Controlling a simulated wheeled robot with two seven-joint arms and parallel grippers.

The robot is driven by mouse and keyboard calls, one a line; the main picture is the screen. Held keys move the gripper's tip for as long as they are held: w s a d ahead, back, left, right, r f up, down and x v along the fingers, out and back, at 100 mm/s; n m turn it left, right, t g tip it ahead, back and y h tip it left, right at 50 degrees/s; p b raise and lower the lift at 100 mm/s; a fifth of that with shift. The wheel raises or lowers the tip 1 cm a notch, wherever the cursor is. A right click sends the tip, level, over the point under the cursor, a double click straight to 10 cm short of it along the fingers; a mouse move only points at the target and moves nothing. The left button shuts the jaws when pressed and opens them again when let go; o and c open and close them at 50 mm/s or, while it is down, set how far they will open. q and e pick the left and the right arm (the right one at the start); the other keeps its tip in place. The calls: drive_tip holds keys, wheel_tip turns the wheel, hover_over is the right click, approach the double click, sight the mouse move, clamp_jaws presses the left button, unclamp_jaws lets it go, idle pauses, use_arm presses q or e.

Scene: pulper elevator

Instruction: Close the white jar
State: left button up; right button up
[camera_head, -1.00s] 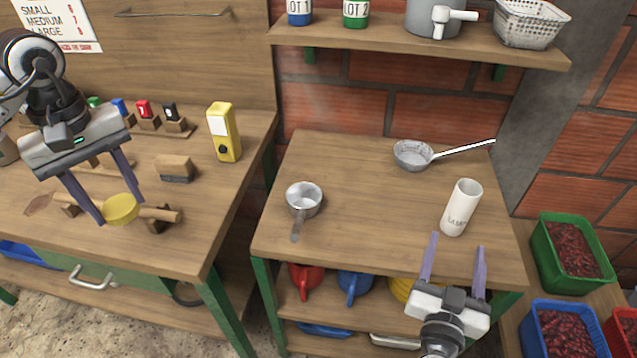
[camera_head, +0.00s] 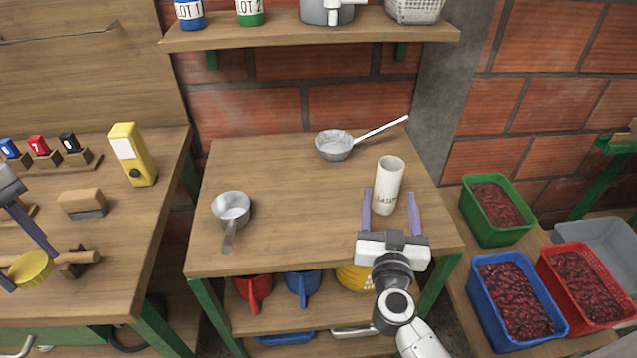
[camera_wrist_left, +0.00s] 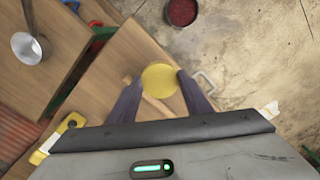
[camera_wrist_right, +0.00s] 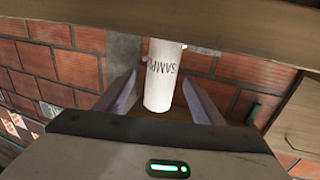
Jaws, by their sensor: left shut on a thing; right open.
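The white jar (camera_head: 388,186), marked with dark lettering, stands upright on the right part of the middle table, its top uncovered. My right gripper (camera_head: 391,212) is open, its fingers on either side of the jar's lower part in the head view. In the right wrist view the jar (camera_wrist_right: 163,78) stands between the spread fingers (camera_wrist_right: 160,100), without clear contact. My left gripper (camera_wrist_left: 160,92) is shut on a round yellow lid (camera_wrist_left: 159,80). The lid also shows in the head view (camera_head: 32,269), over the left bench, with the left gripper partly cut off by the picture edge.
A metal pot (camera_head: 231,208) and a long-handled pan (camera_head: 335,146) stand on the middle table (camera_head: 290,190). A yellow device (camera_head: 132,154) and a brush (camera_head: 82,203) are on the left bench. A shelf (camera_head: 310,35) hangs above. Crates of red cherries (camera_head: 512,295) stand at right.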

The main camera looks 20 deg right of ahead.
sight(28, 266)
use_arm(q)
wheel_tip(28, 266, down, 3)
drive_tip(key=b, duration=0.2)
drive_tip(key=shift+f+b, duration=0.1)
drive_tip(key=shift+b, duration=0.3)
use_arm(e)
drive_tip(key=x, duration=0.4)
drive_tip(key=shift+w+f, duration=0.15)
drive_tip(key=shift+w, duration=0.2)
drive_tip(key=shift+w+d, duration=0.1)
drive_tip(key=shift+w, duration=0.1)
drive_tip(key=shift+r, duration=0.2)
